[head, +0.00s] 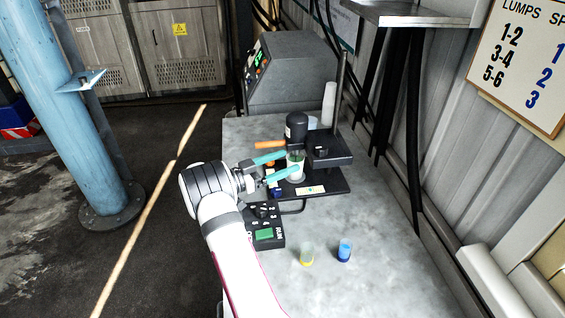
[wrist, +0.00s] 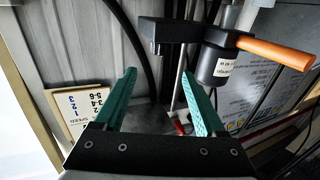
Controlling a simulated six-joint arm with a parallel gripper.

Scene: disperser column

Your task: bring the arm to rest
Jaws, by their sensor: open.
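My gripper (head: 291,160) has its two teal fingers spread apart. In the head view they point right, at the disperser stand on the bench. A pale beaker with green in it (head: 296,158) shows between the fingertips, partly covered by them; I cannot tell whether the fingers stand around it or above it. In the wrist view my gripper (wrist: 158,73) is open, and nothing is seen held between the fingers. The disperser has a black motor head (head: 297,126), an orange handle (head: 270,145) and a black base (head: 330,182). The motor (wrist: 216,65) also shows in the wrist view.
A control box with a green screen (head: 265,234) lies close below my gripper. A yellow-based cup (head: 306,254) and a blue cup (head: 344,251) stand on the bench (head: 375,210). A grey machine (head: 292,75) stands behind. The bench's front right is clear.

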